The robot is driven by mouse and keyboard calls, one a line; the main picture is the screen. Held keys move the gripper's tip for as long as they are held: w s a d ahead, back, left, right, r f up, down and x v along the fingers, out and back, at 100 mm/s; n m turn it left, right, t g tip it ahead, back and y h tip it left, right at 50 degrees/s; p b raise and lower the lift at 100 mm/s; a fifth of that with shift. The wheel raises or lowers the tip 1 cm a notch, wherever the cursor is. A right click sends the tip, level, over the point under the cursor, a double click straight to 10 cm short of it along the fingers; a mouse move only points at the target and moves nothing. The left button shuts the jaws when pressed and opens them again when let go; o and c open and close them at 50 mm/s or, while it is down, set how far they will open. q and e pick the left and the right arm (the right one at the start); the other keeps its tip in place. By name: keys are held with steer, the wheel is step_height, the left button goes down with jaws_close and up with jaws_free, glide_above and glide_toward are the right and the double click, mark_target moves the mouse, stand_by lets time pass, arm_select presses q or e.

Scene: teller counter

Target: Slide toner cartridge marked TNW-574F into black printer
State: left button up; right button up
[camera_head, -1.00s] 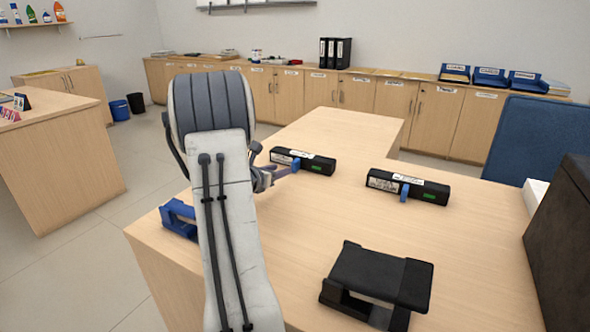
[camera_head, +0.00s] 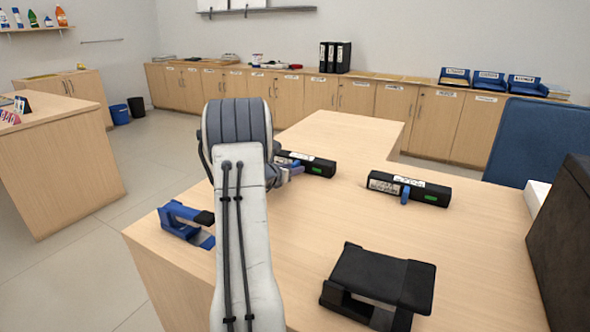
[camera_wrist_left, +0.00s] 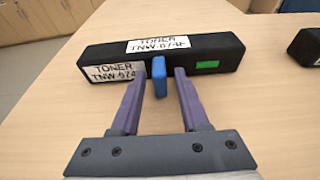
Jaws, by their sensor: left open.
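A long black toner cartridge (camera_head: 318,167) with white labels, a green patch and a blue tab lies towards the back of the desk. In the head view the gripper (camera_head: 294,170) is partly hidden by my arm. A second similar cartridge (camera_head: 432,193) lies to the right. A large black box (camera_head: 562,245), seemingly the printer, is cut off at the right edge.
A black hole-punch-like device (camera_head: 380,282) stands on the front of the desk. A blue and black object (camera_head: 180,222) sits at the left desk edge. A blue panel (camera_head: 540,140) stands behind the right side. The middle of the desk is clear.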

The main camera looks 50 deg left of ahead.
arm_select(q)
jaws_close()
steer(key=shift+r, duration=0.3)
steer(key=shift+s+d+b, duration=0.2)
steer(key=shift+s+b, duration=0.1)
steer(key=shift+s, duration=0.45)
steer(key=shift+s+d+b, duration=0.2)
steer(key=shift+s+b, duration=0.1)
steer(key=shift+s, duration=0.4)
steer(key=v, duration=0.3)
steer(key=f+v, duration=0.1)
steer(key=v, duration=0.1)
steer(key=shift+s+b, duration=0.1)
steer(key=shift+b, duration=0.3)
steer(key=v, duration=0.3)
steer(key=f+v, duration=0.1)
steer(key=v, duration=0.2)
steer(key=shift+s+d+f, duration=0.1)
steer(key=shift+s+f, duration=0.1)
steer(key=shift+s, duration=0.15)
steer(key=shift+s+d, duration=0.2)
steer(key=shift+s, duration=0.4)
steer(key=shift+s+d, duration=0.2)
steer(key=shift+s, duration=0.4)
